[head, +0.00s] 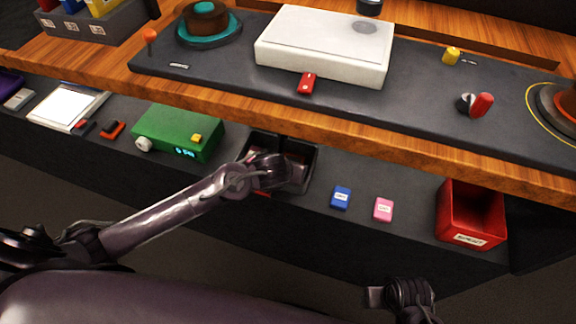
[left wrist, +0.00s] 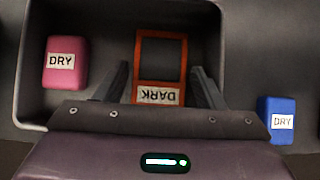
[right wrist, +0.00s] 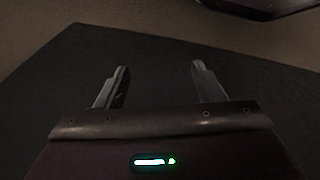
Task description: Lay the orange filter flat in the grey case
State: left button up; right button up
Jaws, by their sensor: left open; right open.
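The grey case (head: 313,160) is an open dark tray on the lower shelf, partly hidden in the head view by my left arm. In the left wrist view the orange filter (left wrist: 161,93), an orange frame with a dark pane and an upside-down "DARK" label, appears to lie flat inside the case (left wrist: 105,22). My left gripper (left wrist: 160,78) is open over it, one finger on each side, with gaps to the frame. A pink "DRY" block (left wrist: 65,63) lies in the case, left of the filter. My right gripper (right wrist: 158,72) is open and empty, away from the shelf.
A blue block (head: 341,198) and a pink block (head: 383,210) lie right of the case. A red bin (head: 470,236) stands further right. A green device (head: 178,133) is left of the case. The wooden upper ledge (head: 400,144) overhangs behind it.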

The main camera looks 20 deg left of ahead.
pick_arm(q)
jog(key=shift+r, duration=0.1)
jog(key=shift+r, duration=0.2)
jog(key=p+v, duration=0.3)
jog(key=v, duration=0.8)
jog(key=shift+s+r+p, duration=0.3)
jog(key=shift+p, duration=0.1)
pick_arm(e)
notch_tip(320, 180, down, 11)
jog(key=s+d, duration=0.2)
jog(key=shift+s+d+m+t, duration=0.3)
jog(key=shift+s+f, duration=0.1)
